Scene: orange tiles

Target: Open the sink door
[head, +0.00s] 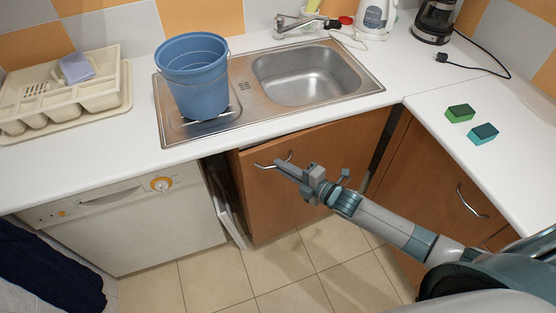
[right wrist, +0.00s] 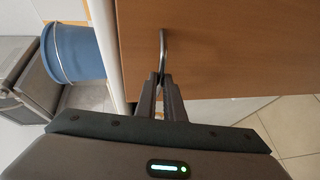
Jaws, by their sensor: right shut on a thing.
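The sink door (head: 330,150) is a brown wooden cabinet door below the sink. It stands slightly ajar, with a dark gap along its left edge and top. Its metal handle (head: 262,166) is near the upper left corner. My right gripper (head: 282,165) reaches in from the lower right and is shut on this handle. In the right wrist view, the gripper's fingers (right wrist: 163,80) close around the handle (right wrist: 163,47) in front of the brown door (right wrist: 235,50). My left gripper is not in view.
A blue bucket (head: 193,85) stands on the drainboard of the metal sink (head: 370,82). A white dishwasher (head: 120,225) is left of the door. Another brown cabinet (head: 440,180) stands right. Tiled floor (head: 300,265) in front is clear.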

